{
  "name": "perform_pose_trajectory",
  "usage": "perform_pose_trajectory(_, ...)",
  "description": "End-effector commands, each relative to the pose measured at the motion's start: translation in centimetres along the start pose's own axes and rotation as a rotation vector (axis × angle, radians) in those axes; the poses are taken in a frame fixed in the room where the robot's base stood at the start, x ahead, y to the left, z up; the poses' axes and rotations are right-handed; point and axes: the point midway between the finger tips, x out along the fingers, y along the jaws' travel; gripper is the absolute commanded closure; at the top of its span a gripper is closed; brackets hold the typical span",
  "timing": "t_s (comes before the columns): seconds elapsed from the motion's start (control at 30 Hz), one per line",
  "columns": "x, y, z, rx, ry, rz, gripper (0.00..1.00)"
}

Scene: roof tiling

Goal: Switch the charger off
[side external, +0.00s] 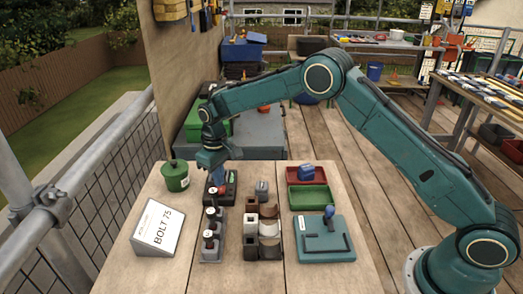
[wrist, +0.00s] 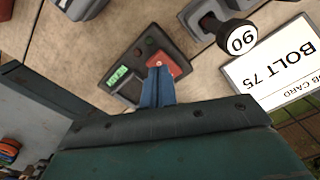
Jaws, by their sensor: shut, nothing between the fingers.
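The charger (wrist: 128,85) is a dark box with a lit green display (wrist: 117,76) and a red switch (wrist: 176,62) on its top face. In the side external view the charger (side external: 231,183) stands on the bench behind the rack of knobs. My gripper (wrist: 158,72) is shut and empty, its blue fingers together. The fingertips are at the red switch and hide part of it; I cannot tell whether they touch it. In the side external view my gripper (side external: 218,184) points down over the charger.
A rack of dark knobs (side external: 211,243) stands just in front of the charger. A green pot (side external: 175,178) and a BOLT 75 card (side external: 157,227) are to the left. Brown and white holders (side external: 260,235), red and green trays (side external: 308,197), and a teal plate (side external: 325,248) are to the right.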

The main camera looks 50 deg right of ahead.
Motion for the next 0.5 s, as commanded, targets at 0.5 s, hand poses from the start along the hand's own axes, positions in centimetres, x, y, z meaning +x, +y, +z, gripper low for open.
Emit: perform_pose_trajectory(0.5, 0.6, 0.0, 0.03, 0.0, -0.001, 0.0, 1.0)
